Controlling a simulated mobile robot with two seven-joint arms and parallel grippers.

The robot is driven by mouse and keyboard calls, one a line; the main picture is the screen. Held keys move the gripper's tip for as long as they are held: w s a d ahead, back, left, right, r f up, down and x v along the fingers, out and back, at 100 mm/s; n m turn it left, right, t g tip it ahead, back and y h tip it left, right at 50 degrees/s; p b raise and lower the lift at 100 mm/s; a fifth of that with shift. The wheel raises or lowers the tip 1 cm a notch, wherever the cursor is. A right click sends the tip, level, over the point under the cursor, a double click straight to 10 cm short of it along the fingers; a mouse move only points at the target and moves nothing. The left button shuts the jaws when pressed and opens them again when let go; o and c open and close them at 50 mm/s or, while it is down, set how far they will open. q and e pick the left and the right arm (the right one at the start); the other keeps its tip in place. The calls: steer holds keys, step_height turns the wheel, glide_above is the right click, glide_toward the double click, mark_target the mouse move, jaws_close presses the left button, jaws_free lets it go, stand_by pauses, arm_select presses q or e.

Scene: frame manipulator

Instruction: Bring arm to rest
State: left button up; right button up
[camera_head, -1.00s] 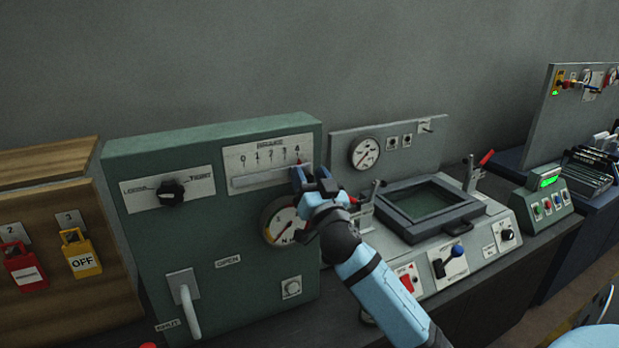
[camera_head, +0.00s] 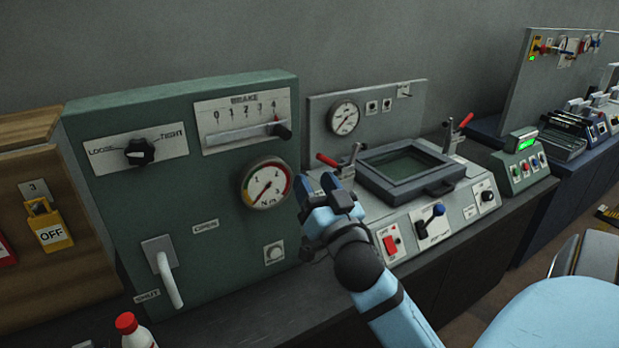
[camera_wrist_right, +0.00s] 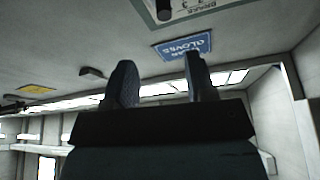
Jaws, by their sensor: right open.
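My right gripper (camera_head: 326,196) is in front of the machines, right of the round gauge on the green panel and touching nothing that I can see. In the right wrist view its two fingers (camera_wrist_right: 160,84) stand apart with nothing between them. My blue right arm (camera_head: 378,298) comes up from the lower right. My left gripper is not in view.
The green panel (camera_head: 110,225) carries a brake slider (camera_head: 283,130) at 4, a knob (camera_head: 140,152), a gauge (camera_head: 265,186) and a lever handle (camera_head: 170,280). A grey console (camera_head: 455,222) has a framed window (camera_head: 410,168). A red-capped bottle (camera_head: 128,328) stands low in front.

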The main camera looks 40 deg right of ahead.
stand_by(0.5)
steer(key=s+a+f+n+g+y+p, duration=0.1)
steer(key=a+f+n+g+y+p, duration=0.3)
steer(key=f, duration=0.7)
steer(key=s+a+f+n+g+y+b, duration=0.1)
steer(key=a+f+n+g+y, duration=0.15)
steer(key=a+f, duration=0.65)
steer(key=s+a+f+n+g+y, duration=0.1)
steer(key=s+a+f+g+y, duration=0.1)
steer(key=s+f, duration=0.3)
steer(key=s+a+f+n+g+y+p, duration=0.1)
steer(key=s+a+f, duration=0.3)
steer(key=f, duration=0.8)
steer(key=shift+s+a+f+g+y+p, duration=0.15)
steer(key=shift+s+f+g+y+p, duration=0.25)
steer(key=shift+s, duration=0.6)
steer(key=shift+r+n, duration=0.1)
steer(key=shift+n, duration=0.15)
